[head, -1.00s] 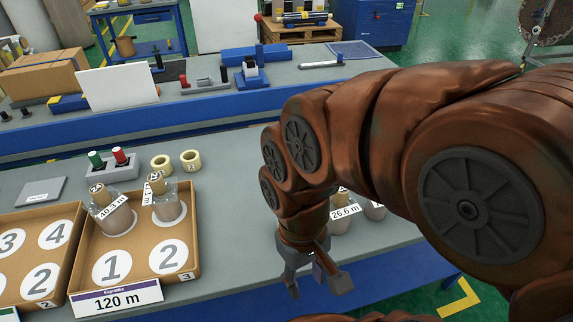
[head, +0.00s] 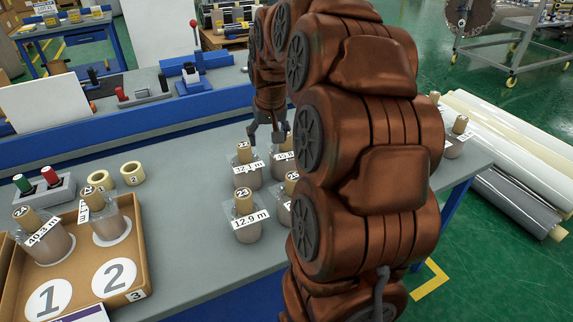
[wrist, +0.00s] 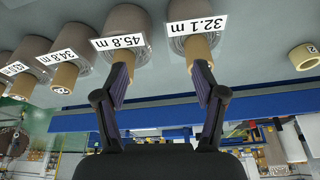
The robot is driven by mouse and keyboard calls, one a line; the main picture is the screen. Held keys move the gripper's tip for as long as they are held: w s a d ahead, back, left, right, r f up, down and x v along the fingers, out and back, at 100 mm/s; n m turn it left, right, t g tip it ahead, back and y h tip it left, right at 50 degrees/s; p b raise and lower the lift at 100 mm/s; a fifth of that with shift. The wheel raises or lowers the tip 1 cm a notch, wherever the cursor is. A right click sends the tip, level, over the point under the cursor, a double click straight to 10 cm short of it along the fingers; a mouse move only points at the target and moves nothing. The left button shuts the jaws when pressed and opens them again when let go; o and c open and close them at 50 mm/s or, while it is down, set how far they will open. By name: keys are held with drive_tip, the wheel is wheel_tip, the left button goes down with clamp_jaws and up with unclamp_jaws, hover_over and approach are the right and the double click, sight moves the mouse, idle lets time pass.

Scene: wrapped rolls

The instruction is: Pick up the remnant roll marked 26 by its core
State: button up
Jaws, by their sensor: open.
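I cannot read a 26 with certainty on any roll. Several short wrapped rolls with tan cores stand upright on the grey bench. The 32.1 m roll (head: 248,174) is at the back left of the group, with the 45.8 m roll (head: 282,168) to its right. The 12.9 m roll (head: 245,229) is in front; its core mark looks like 25. Another roll (head: 284,213) is partly hidden by my arm. My gripper (head: 268,137) is open and empty above the back rolls. In the wrist view its fingers (wrist: 163,75) overlap the 45.8 m and 32.1 m cores.
A cardboard tray (head: 140,262) with two rolls and numbered circles is at left. Two tape rings (head: 132,174) and a grey holder (head: 45,194) with red and green pieces lie behind it. Another roll (head: 455,142) stands near the bench's right end.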

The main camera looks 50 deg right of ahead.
drive_tip(key=m, duration=0.1)
hover_over(286, 153)
drive_tip(key=shift+h, duration=0.4)
drive_tip(key=shift+s+p+x, duration=0.15)
drive_tip(key=shift+p+x, duration=0.2)
drive_tip(key=shift+x, duration=1.7)
drive_tip(key=shift+s+p+x, duration=0.1)
drive_tip(key=shift+p+x, duration=0.2)
drive_tip(key=shift+x, duration=1.7)
drive_tip(key=shift+a+f, duration=0.1)
drive_tip(key=shift+a, duration=0.05)
clamp_jaws()
